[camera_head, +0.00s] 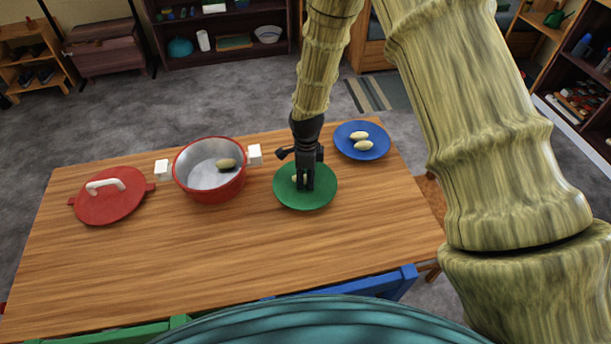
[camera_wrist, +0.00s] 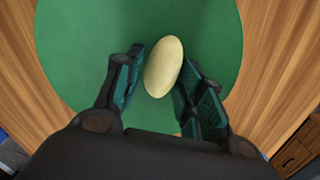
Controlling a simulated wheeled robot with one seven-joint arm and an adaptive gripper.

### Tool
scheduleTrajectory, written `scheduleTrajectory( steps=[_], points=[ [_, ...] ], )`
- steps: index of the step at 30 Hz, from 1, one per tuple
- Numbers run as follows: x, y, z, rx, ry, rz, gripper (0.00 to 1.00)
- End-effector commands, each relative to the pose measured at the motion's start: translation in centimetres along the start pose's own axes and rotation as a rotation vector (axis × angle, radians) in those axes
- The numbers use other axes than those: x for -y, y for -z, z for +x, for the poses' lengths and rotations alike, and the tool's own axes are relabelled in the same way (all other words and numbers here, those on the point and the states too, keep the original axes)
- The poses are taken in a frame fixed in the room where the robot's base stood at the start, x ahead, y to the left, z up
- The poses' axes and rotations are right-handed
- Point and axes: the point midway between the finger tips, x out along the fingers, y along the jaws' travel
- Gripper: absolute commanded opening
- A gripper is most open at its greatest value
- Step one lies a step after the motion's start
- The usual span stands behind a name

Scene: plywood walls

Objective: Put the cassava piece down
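My gripper (camera_head: 305,188) points down over the green plate (camera_head: 316,202), its fingertips low at the plate. A pale oval cassava piece (camera_wrist: 164,67) shows between and just beyond the fingertips in the wrist view. The fingers flank it closely, and I cannot tell whether they press on it. A pale piece (camera_head: 295,179) shows on the plate beside the fingers in the head view, partly hidden. A small pale sliver (camera_wrist: 178,135) shows near the right finger's base in the wrist view; I cannot tell what it is.
A red pot (camera_head: 209,190) with white handles stands left of the plate, with a brownish oval piece (camera_head: 226,165) inside. Its red lid (camera_head: 110,207) lies further left. A blue plate (camera_head: 347,147) at the right holds two pale pieces (camera_head: 361,140). The table's front is clear.

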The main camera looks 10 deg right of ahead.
Motion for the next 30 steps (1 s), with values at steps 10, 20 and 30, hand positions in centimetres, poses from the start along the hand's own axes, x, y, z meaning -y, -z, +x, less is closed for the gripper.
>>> scheduleTrajectory(
  steps=[10,20,30],
  points=[
    [0.0,0.0,-0.5,0.0,0.001,-0.001,0.39],
    [0.1,0.0,-3.7,0.0,0.003,-0.001,0.39],
    [0.1,0.0,-8.2,0.001,0.003,-0.001,0.39]
  ],
)
